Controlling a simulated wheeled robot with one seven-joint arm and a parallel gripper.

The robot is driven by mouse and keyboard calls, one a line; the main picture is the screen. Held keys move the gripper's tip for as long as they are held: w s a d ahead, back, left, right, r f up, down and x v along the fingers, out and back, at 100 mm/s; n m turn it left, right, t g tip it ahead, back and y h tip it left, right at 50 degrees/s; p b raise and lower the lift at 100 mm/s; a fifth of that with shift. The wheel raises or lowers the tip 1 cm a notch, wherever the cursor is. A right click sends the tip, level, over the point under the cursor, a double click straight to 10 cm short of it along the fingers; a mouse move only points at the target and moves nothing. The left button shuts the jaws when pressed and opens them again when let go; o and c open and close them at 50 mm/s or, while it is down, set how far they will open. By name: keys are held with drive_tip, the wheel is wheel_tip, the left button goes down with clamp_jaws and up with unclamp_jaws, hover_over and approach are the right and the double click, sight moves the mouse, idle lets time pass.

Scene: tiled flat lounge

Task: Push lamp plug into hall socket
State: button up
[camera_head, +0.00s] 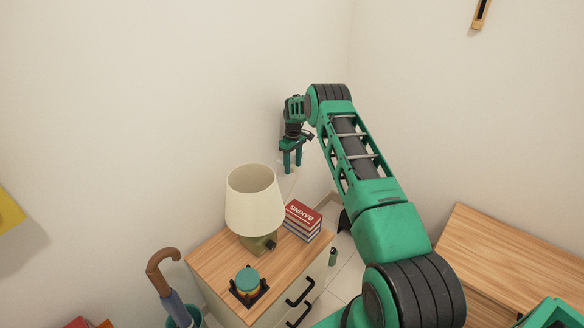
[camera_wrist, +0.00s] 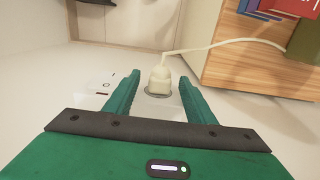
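The lamp (camera_head: 254,200), with a cream shade and olive base, stands on a wooden-topped cabinet. In the wrist view, the cream plug (camera_wrist: 159,80) sits at the round socket (camera_wrist: 157,94) in the white surface. Its cord (camera_wrist: 215,44) runs right towards the lamp base (camera_wrist: 305,42). I cannot tell how deep the plug is in. My gripper (camera_head: 292,168) hangs fingers down near the wall, behind the cabinet. In the wrist view, its green fingers (camera_wrist: 159,77) stand apart on both sides of the plug, with gaps showing. The head view shows neither socket nor plug clearly.
The cabinet (camera_head: 212,258) also holds books (camera_head: 303,221) and a teal-topped round object in a dark holder (camera_head: 249,286). An umbrella (camera_head: 166,283) stands to its left. A wooden table (camera_head: 500,255) is at right. Tiled floor shows between them.

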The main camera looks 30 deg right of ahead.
wheel_tip(320, 180, up, 11)
drive_tip(key=shift+f, duration=0.15)
idle(0.6)
drive_tip(key=s+d, duration=0.3)
drive_tip(key=s, duration=0.5)
drive_tip(key=shift+s, duration=0.2)
idle(1.2)
idle(0.4)
